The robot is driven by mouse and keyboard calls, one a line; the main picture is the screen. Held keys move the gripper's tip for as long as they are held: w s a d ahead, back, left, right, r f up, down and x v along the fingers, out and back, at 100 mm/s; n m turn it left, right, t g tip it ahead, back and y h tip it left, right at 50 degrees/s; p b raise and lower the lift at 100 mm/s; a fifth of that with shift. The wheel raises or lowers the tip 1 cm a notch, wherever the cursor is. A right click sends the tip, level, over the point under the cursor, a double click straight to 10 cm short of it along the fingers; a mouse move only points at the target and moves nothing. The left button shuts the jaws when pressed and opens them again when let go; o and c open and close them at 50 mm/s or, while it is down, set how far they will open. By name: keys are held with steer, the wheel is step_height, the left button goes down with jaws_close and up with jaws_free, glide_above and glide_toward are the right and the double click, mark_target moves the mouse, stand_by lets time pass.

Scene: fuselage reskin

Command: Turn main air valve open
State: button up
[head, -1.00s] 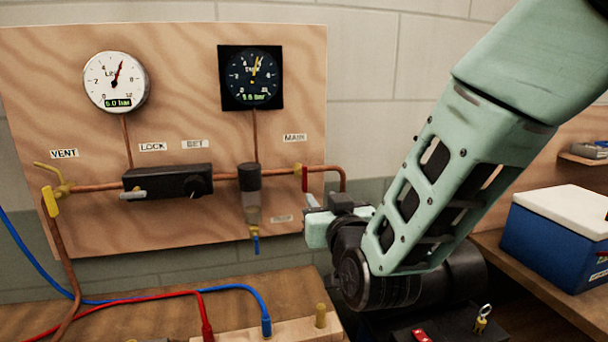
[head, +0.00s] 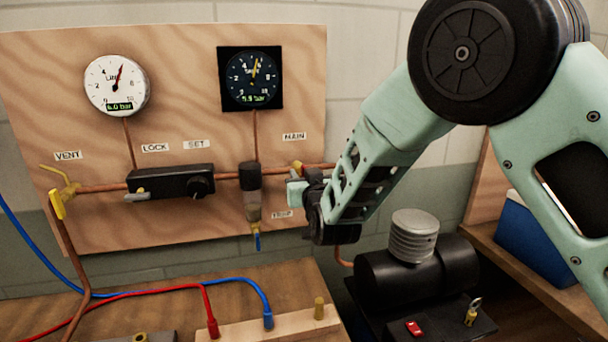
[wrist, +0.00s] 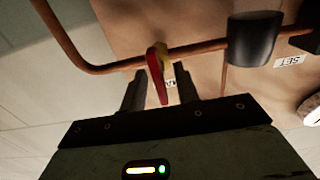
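The main valve's yellow body (head: 297,165) sits on the copper pipe below the MAIN label (head: 294,136). In the wrist view its red handle (wrist: 157,76) runs across the pipe. My gripper (head: 296,190) is at the valve and hides the handle in the head view. In the wrist view my gripper (wrist: 160,88) is open, with one finger on each side of the handle. Gaps show between the fingers and the handle. I cannot tell how deep the handle sits between them.
The plywood board (head: 90,235) carries two gauges, a black regulator (head: 168,183), a filter bowl (head: 252,200) and a yellow vent valve (head: 57,203). A black compressor (head: 415,270) stands below my arm. Red and blue hoses lie on the bench. A blue cooler (head: 535,235) is at right.

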jaws_close()
steer(key=shift+f+n, duration=0.1)
steer(key=shift+n, duration=0.2)
steer(key=shift+a+f+n+b, duration=0.1)
steer(key=shift+n+b, duration=0.75)
steer(key=shift+n, duration=0.05)
steer(key=n+b, duration=0.1)
steer(key=n, duration=0.3)
steer(key=shift+a+b, duration=0.1)
steer(key=shift+b, duration=0.3)
steer(key=n, duration=0.6)
steer(key=shift+s+a+n, duration=0.1)
steer(key=shift+a+n, duration=0.05)
steer(key=shift+n, duration=0.25)
steer(key=shift+f+n, duration=0.15)
steer(key=shift+n, duration=1.1)
steer(key=shift+f+n, duration=0.1)
steer(key=shift+n, duration=1.15)
